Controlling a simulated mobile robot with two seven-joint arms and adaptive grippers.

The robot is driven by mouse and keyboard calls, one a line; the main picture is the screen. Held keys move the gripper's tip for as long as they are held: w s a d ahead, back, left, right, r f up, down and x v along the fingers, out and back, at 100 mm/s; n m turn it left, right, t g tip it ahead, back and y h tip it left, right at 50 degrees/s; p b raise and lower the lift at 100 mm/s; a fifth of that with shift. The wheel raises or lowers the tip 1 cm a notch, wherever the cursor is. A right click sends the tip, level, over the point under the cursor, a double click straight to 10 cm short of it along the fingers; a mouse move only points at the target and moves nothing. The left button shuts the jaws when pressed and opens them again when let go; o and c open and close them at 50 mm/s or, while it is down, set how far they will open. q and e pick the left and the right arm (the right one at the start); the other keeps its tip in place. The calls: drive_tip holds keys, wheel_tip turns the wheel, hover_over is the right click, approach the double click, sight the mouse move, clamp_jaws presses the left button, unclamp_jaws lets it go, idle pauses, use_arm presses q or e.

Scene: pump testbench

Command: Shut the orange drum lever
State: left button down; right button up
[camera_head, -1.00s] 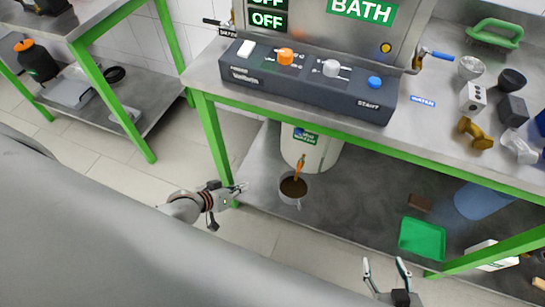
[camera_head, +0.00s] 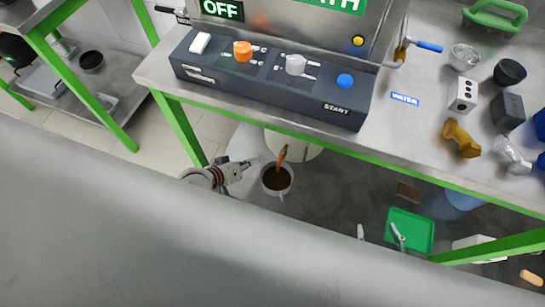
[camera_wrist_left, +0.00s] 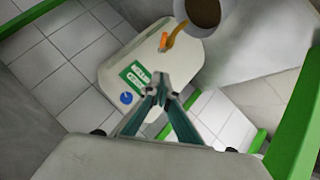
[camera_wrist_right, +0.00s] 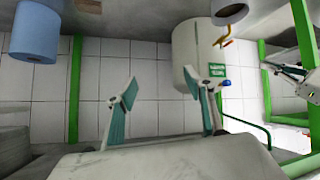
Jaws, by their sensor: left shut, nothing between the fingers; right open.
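The white drum (camera_head: 301,147) is under the bench, and its orange lever (camera_head: 283,153) stands above a cup (camera_head: 277,181) of brown liquid. The left wrist view shows the drum (camera_wrist_left: 118,66), lever (camera_wrist_left: 163,41) and yellow spout (camera_wrist_left: 176,30). My left gripper (camera_head: 254,162) is shut and empty, left of the lever and apart from it. In its wrist view its fingertips (camera_wrist_left: 161,84) overlap the drum by the green label. My right gripper (camera_head: 379,232) is open and empty, further right. Its wrist view shows the drum (camera_wrist_right: 186,42) beyond its fingers (camera_wrist_right: 165,92).
The bench edge (camera_head: 330,146) with its green frame overhangs the drum. A green leg (camera_head: 180,125) stands left of my left gripper. A green tray (camera_head: 420,228) and brown block (camera_head: 408,192) are on the lower shelf at right. A blue roll (camera_wrist_right: 36,32) shows in the right wrist view.

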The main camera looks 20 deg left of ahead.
use_arm(q)
drive_tip(key=b, duration=0.2)
approach(281, 157)
drive_tip(key=b+x, duration=0.1)
drive_tip(key=x, duration=0.1)
drive_tip(key=b+x, duration=0.2)
drive_tip(key=x, duration=0.1)
drive_tip(key=shift+w+a+f, duration=0.1)
drive_tip(key=shift+w+f, duration=0.15)
drive_tip(key=shift+w, duration=0.05)
use_arm(e)
drive_tip(key=shift+w+a+f, duration=0.3)
drive_tip(key=shift+w+f, duration=0.15)
drive_tip(key=shift+f, duration=0.2)
drive_tip(key=shift+w+d+f+n, duration=0.1)
drive_tip(key=shift+n, duration=0.2)
